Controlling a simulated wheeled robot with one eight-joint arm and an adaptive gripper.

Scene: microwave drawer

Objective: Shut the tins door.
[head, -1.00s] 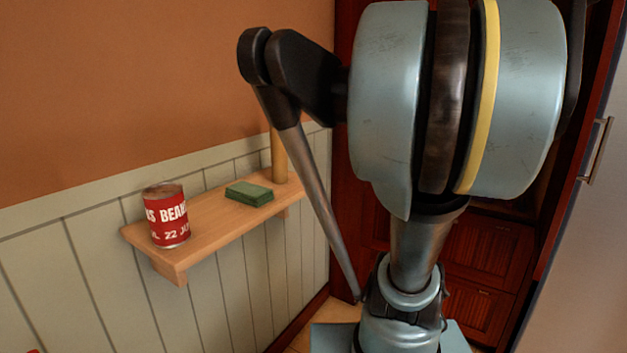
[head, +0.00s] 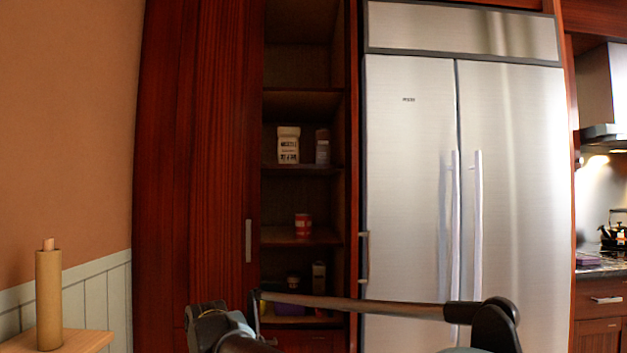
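A tall dark red-wood cupboard stands left of centre in the head view. Its left door (head: 220,150) shows its front, with a vertical handle (head: 248,240) near its right edge. Right of it the cupboard interior (head: 300,60) is exposed, with several shelves. A narrow door (head: 353,150) at the right side of the opening is seen nearly edge-on, with a handle (head: 364,258) on its fridge side; it looks swung open. I cannot read any label saying which door is the tins door. My arm links cross the bottom of the view; my gripper is not visible.
A red-and-white tin (head: 303,225) and white packages (head: 288,145) stand on the cupboard shelves. A steel fridge (head: 410,200) stands close on the right. A wooden wall shelf (head: 75,343) with a brown cylinder (head: 49,300) is at lower left.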

